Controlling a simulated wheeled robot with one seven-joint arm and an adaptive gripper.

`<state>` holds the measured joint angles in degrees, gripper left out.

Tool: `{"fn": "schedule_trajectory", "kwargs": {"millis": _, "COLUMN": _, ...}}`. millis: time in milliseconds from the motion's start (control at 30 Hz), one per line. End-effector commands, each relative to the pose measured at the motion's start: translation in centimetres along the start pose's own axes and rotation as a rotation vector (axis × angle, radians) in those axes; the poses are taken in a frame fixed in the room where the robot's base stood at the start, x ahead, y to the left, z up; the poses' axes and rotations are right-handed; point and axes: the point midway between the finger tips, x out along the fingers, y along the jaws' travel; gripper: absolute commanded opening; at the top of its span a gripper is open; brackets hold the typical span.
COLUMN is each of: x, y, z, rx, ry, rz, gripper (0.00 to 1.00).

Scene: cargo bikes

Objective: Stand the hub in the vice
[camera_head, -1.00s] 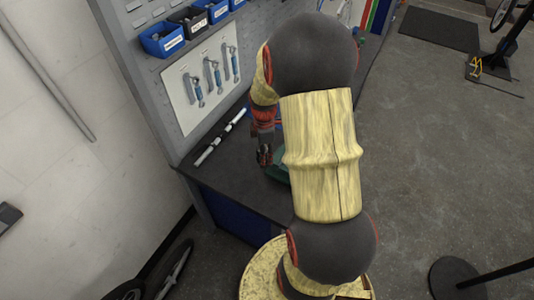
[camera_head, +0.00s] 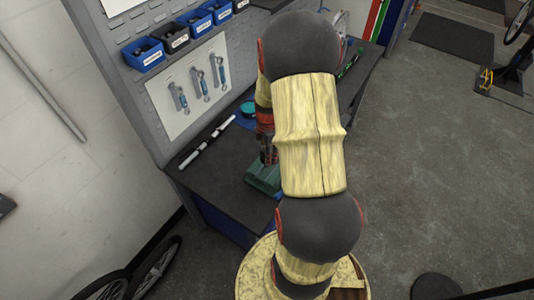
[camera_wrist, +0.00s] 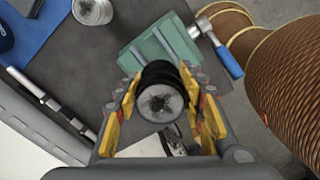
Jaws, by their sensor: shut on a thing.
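My gripper (camera_wrist: 160,115) is shut on the hub (camera_wrist: 158,103), a short black cylinder with a round silver end face towards the wrist camera. In the wrist view the green vice (camera_wrist: 148,52) shows just beyond the hub, partly hidden by it. I cannot tell whether the hub touches the vice. In the head view the vice (camera_head: 262,180) stands on the bench near its front edge, partly behind my arm. My gripper (camera_head: 268,155) is just above or behind it there, pointing down; the hub cannot be made out in that view.
A black-and-silver rod (camera_head: 205,140) lies on the bench left of the vice. A blue-handled tool (camera_wrist: 228,62) lies beside the vice. Blue bins (camera_head: 147,53) hang on the pegboard behind.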

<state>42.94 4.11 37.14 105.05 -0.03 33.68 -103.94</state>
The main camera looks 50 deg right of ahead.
Motion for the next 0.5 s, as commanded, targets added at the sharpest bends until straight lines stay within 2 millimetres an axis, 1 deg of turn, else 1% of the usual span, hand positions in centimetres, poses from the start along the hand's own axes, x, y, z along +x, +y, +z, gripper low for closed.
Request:
{"fn": "schedule_trajectory", "kwargs": {"millis": 33, "x": 0.5, "y": 0.0, "z": 0.0, "rx": 0.000, "ry": 0.000, "rz": 0.000, "gripper": 0.07}}
{"fn": "schedule_trajectory", "kwargs": {"millis": 500, "x": 3.8, "y": 0.0, "z": 0.0, "rx": 0.000, "ry": 0.000, "rz": 0.000, "gripper": 0.07}}
